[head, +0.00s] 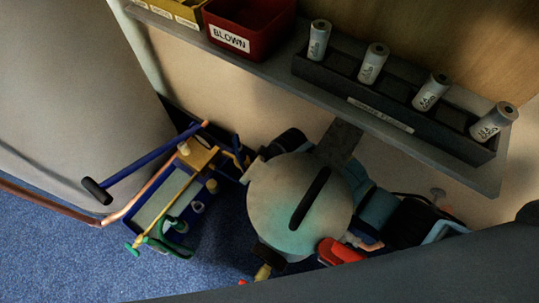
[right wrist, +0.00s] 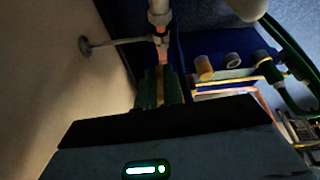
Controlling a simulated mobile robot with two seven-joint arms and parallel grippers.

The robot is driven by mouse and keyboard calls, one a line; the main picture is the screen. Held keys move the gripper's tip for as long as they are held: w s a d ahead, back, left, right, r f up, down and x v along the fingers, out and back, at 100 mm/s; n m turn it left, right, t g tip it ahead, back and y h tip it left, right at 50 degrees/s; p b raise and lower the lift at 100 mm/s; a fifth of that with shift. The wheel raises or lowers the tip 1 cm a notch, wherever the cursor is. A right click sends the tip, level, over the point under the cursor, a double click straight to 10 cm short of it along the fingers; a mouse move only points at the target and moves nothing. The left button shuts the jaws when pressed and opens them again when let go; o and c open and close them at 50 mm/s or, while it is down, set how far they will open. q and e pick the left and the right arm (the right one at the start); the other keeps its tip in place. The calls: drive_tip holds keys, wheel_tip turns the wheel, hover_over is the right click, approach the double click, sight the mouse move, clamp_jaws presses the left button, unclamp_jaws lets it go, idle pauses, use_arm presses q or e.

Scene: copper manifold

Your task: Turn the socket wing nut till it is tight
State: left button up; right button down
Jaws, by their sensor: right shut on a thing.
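In the right wrist view my right gripper (right wrist: 160,88) has its green fingers together, shut on a small part at the foot of a whitish pipe fitting (right wrist: 160,14). I take this part to be the socket wing nut; the fingers and the dim light hide most of its shape. A copper-coloured piece (right wrist: 162,54) shows just beyond the fingertips. In the head view my own rounded arm parts cover the middle, and I cannot make out the right fingertips there. My left gripper is not in view.
A blue unit (head: 150,215) with a copper pipe (head: 148,192) and a green hose (head: 158,243) stands left of my arm. Above are a shelf with a red bin (head: 250,42) marked BLOWN and a dark rack (head: 345,82) of pale cylinders. A pale wall (right wrist: 60,85) is close left in the wrist view.

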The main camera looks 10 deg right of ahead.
drive_tip(key=shift+s+f, duration=0.1)
drive_tip(key=c, duration=1.5)
unclamp_jaws()
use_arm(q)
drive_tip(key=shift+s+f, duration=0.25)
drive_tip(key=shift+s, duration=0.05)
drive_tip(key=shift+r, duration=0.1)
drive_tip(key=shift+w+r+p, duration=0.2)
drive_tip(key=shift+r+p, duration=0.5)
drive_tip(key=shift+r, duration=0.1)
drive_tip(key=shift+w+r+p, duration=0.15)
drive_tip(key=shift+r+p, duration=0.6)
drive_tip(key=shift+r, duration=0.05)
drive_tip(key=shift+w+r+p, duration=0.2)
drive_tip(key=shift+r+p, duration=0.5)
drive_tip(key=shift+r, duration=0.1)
use_arm(e)
drive_tip(key=shift+v, duration=4)
